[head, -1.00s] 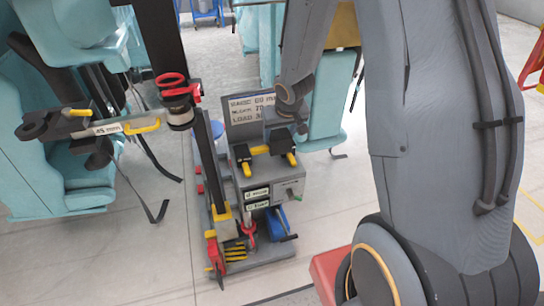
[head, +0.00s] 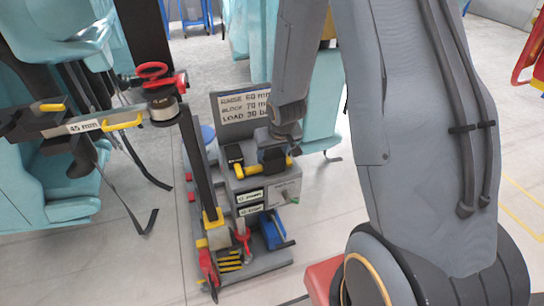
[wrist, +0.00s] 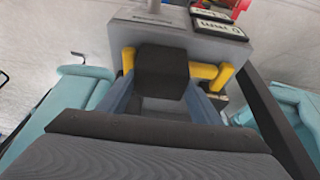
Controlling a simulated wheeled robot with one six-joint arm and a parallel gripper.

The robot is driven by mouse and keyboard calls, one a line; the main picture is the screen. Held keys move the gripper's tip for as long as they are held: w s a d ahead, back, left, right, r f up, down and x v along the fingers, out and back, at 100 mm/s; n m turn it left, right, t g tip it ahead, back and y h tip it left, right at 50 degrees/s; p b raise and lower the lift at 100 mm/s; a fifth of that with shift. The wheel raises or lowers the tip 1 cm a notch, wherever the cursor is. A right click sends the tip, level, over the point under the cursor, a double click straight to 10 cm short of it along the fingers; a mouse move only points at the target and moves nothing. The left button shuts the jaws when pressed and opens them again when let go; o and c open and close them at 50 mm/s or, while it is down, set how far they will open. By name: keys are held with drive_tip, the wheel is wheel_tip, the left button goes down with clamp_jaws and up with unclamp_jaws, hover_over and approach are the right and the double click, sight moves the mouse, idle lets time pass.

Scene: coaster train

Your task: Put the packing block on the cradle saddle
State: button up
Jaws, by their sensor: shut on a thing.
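In the head view the gripper (head: 274,160) and this dark block are low over the right side of a grey cart's top; whether the block touches the top cannot be told. A post with a red ring and metal cylinder (head: 162,105) and a "45 mm" bar (head: 85,127) stands farther left. Which part is the cradle saddle is unclear.
The grey cart (head: 262,190) carries a sign (head: 240,110) reading RAISE 60 mm, BLOCK 70 mm. A leaning dark post (head: 197,160) is close on its left. Teal seats (head: 50,190) crowd the left.

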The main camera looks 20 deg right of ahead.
drive_tip(key=shift+f, duration=0.25)
drive_tip(key=o, duration=1.7)
drive_tip(key=shift+r, duration=0.1)
